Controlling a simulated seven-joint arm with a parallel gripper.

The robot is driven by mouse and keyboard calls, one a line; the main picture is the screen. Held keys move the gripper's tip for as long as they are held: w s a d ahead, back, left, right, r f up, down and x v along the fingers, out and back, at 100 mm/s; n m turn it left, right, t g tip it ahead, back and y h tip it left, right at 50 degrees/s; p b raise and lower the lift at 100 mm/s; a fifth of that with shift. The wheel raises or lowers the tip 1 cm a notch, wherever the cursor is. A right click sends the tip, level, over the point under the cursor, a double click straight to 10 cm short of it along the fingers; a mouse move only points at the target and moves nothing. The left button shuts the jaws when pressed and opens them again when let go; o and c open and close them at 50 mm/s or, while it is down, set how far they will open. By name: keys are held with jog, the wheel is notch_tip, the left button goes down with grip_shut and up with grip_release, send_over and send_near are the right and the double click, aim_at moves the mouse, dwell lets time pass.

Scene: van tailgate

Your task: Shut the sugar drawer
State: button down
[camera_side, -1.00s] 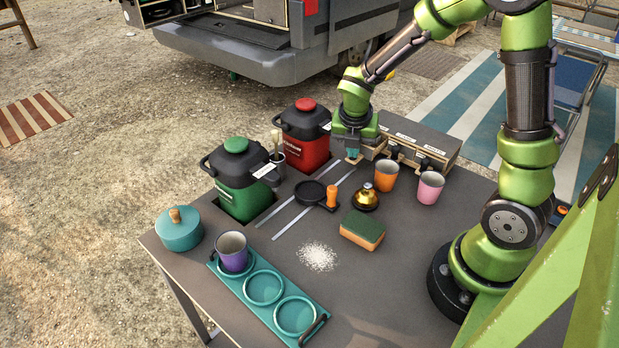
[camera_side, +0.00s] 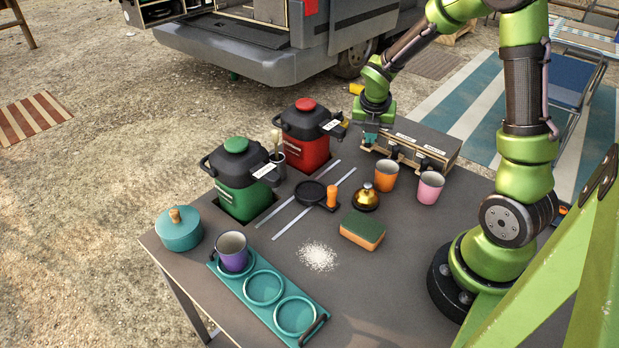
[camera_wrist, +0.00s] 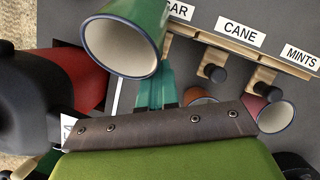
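The drawer unit (camera_side: 425,143) stands at the back right of the table, with three labelled wooden drawers. The sugar drawer (camera_wrist: 183,28) is the leftmost; its label is partly cut off in the wrist view. Its front looks about in line with the cane drawer's front (camera_wrist: 240,68), though part of it is hidden. My gripper (camera_side: 371,138) is at the unit's left end, by the sugar drawer's front. Its teal fingers (camera_wrist: 155,92) look closed together, with nothing visible between them. Whether they touch the drawer is hidden.
A green cup (camera_wrist: 122,42) looms close in the wrist view. The orange cup (camera_side: 386,175) and pink cup (camera_side: 430,187) stand before the drawers. The red canister (camera_side: 306,138) is left of my gripper. A bell (camera_side: 366,197) and sponge (camera_side: 362,231) are nearer.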

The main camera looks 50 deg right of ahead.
jog(key=s+a+r+m+t+y, duration=0.2)
jog(key=s+a+r+m, duration=0.4)
jog(key=m, duration=0.7)
jog(key=s+a+r+m+t+y, duration=0.3)
jog(key=s+a+r+m, duration=0.3)
jog(key=a+r+m, duration=0.5)
jog(key=shift+a+m+y, duration=0.3)
jog(key=shift+a+m, duration=1.4)
jog(key=shift+a, duration=0.5)
